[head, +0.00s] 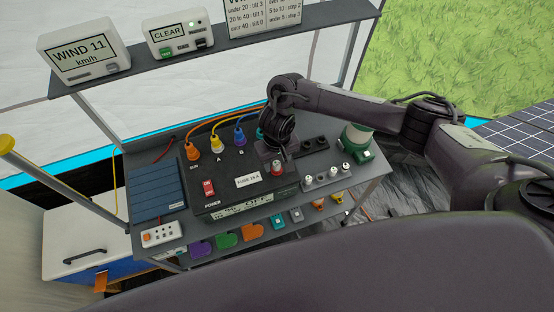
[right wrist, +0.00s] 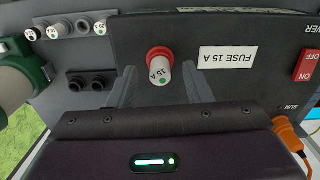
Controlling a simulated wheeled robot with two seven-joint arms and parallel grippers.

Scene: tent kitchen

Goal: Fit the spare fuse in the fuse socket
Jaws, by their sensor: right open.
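A white fuse marked 15 A (right wrist: 160,73) stands in the red-ringed fuse socket (right wrist: 157,54) on the dark power panel, beside the FUSE 15 A label (right wrist: 227,59). My right gripper (right wrist: 161,88) is open, with its fingers on either side of that fuse and apart from it. In the head view the right gripper (head: 276,156) is over the panel and partly covers the socket area. Several other white-topped fuses (right wrist: 67,28) stand in a row beside the panel. My left gripper is not in view.
Two empty dark holes (right wrist: 86,82) lie near the fuse row. A red power switch (head: 208,188) reads OFF in the wrist view. Coloured plugs with cables (head: 216,142) line the panel's back. A green-and-white lantern-like object (head: 356,142) stands at the right end.

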